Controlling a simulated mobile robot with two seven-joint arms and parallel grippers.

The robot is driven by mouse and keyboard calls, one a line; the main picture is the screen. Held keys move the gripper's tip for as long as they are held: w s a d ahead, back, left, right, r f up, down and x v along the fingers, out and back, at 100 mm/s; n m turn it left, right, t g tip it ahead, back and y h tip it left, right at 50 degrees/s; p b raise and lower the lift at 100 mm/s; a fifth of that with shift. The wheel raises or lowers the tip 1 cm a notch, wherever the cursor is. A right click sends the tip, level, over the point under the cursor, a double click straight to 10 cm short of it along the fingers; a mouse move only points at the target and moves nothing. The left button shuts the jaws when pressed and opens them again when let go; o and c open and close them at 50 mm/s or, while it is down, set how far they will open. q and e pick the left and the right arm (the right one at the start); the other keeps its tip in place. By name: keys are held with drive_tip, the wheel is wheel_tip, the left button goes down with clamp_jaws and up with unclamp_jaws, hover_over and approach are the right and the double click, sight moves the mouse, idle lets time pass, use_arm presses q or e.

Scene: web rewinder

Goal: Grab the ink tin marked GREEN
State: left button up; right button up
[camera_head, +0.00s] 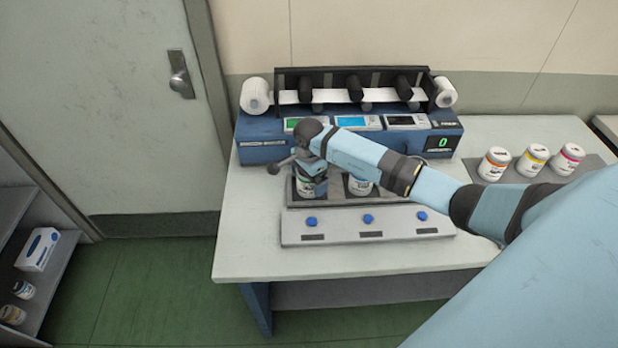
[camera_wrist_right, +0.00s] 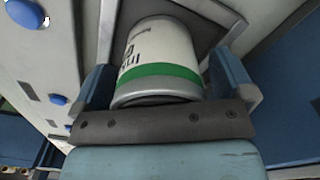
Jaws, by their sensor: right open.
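The ink tin with a green band (camera_wrist_right: 160,72) is white, with dark lettering partly in view, and fills the middle of the right wrist view. In the head view the tin (camera_head: 305,188) stands at the left end of the dark tray (camera_head: 330,203), mostly covered by my right gripper (camera_head: 312,176). My right gripper is open, with one blue finger on each side of the tin in the wrist view (camera_wrist_right: 162,85). Contact between fingers and tin cannot be told. My left gripper is not in view.
Another white tin (camera_head: 360,185) stands just right in the tray, under my forearm. A panel with blue buttons (camera_head: 368,219) lies in front, and the blue rewinder (camera_head: 265,140) stands behind. Three tins (camera_head: 532,160) stand on a grey mat at the right. The table's front left is clear.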

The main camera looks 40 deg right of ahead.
drive_tip(key=c, duration=1.1)
drive_tip(key=shift+c, duration=0.4)
drive_tip(key=shift+r, duration=0.15)
